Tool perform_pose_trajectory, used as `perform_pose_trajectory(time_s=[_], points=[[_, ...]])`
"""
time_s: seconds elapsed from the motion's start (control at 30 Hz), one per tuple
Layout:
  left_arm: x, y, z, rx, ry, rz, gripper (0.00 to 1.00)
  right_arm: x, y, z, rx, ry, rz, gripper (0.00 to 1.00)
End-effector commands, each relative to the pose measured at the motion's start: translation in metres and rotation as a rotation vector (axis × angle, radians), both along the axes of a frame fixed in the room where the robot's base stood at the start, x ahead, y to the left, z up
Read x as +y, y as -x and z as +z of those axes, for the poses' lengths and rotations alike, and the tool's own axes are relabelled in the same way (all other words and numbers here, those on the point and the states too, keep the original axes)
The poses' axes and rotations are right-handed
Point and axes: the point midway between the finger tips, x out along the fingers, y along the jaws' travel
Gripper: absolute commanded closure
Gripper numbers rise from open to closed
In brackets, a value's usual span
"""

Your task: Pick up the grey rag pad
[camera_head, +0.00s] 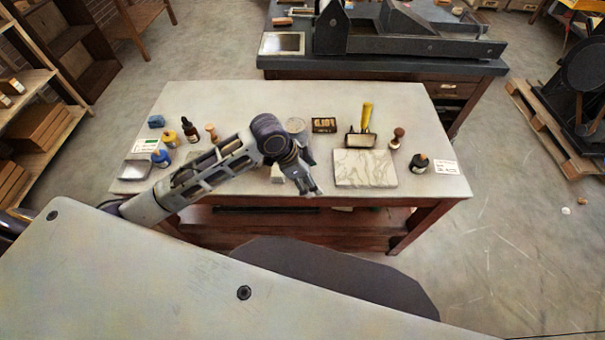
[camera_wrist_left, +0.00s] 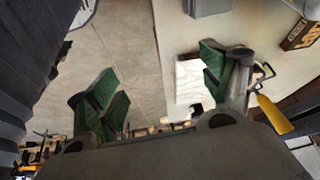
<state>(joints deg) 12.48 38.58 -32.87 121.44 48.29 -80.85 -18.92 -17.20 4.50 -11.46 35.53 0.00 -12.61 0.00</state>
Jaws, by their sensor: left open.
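A small pale grey block (camera_head: 278,174), which looks like the grey rag pad, sits on the table near its front edge, partly hidden by my left gripper. A grey block also shows at the top edge of the left wrist view (camera_wrist_left: 208,6), cut off by the frame. My left gripper (camera_head: 316,190) is over the table's front edge, just right of the pad. In the left wrist view its green-lined fingers (camera_wrist_left: 160,82) are spread with nothing between them. I cannot tell its exact height. My right gripper is not in view.
The table (camera_head: 215,97) also bears a marble slab (camera_head: 364,168), a yellow-handled roller (camera_head: 366,117), a lettered block (camera_head: 324,125), a grey disc (camera_head: 295,125), a blue pad (camera_head: 156,121), a dark dropper bottle (camera_head: 189,130) and a dark jar (camera_head: 419,163). A press (camera_head: 400,38) stands behind.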

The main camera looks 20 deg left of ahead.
Motion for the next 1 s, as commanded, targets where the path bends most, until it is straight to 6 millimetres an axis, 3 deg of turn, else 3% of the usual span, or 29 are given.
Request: perform_pose_trajectory(time_s=[0.7,1.0], points=[[0.073,-0.057,0.033,0.034,-0.05,-0.108,0.2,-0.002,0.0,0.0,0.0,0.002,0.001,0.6],[0.081,-0.061,0.037,0.039,-0.049,-0.109,0.2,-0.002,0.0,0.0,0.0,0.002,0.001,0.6]])
